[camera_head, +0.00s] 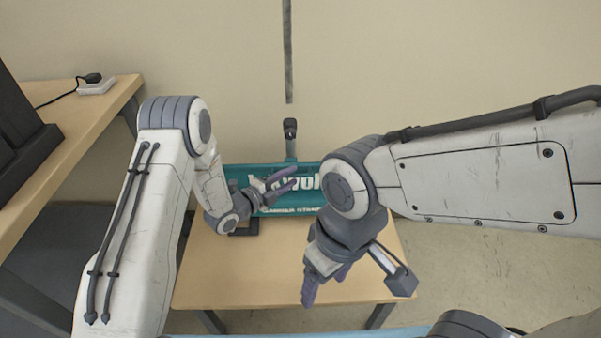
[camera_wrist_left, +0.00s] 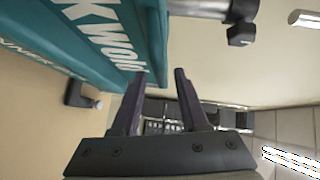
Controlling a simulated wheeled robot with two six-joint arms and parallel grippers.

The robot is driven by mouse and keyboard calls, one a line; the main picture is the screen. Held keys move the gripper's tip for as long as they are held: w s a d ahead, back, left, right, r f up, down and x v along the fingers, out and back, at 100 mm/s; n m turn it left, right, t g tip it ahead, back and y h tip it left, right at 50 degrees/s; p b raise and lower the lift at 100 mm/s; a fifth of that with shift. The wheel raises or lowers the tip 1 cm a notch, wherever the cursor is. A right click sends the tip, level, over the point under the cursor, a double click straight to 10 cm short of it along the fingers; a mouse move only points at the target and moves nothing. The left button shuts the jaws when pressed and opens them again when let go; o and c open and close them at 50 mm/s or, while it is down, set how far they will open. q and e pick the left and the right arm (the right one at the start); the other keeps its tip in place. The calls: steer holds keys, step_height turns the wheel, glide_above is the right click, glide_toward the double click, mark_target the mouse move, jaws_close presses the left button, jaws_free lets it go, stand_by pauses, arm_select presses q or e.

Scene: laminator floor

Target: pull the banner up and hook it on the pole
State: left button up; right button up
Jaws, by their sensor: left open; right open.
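The teal banner (camera_head: 308,171) with white lettering stands low at the back of the wooden table, partly hidden behind my left gripper. It fills the upper left of the left wrist view (camera_wrist_left: 95,40). The pole (camera_head: 291,148) rises just behind the banner and ends in a dark head (camera_head: 290,125); the wrist view shows a grey pole with a dark end piece (camera_wrist_left: 241,22). My left gripper (camera_head: 291,180) is open in front of the banner's lettering, its fingers empty in the wrist view (camera_wrist_left: 155,82). My right gripper (camera_head: 326,284) is open and empty over the table's front part.
The wooden table (camera_head: 235,278) is mostly bare in front of the banner. A second wooden desk (camera_head: 55,185) at the left holds a dark device (camera_head: 22,135) and a white box with a cable (camera_head: 97,86). The floor at the right is clear.

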arm_select(q)
steer(key=x, duration=0.5)
jaws_close()
steer(key=shift+r, duration=0.15)
stand_by(1.3)
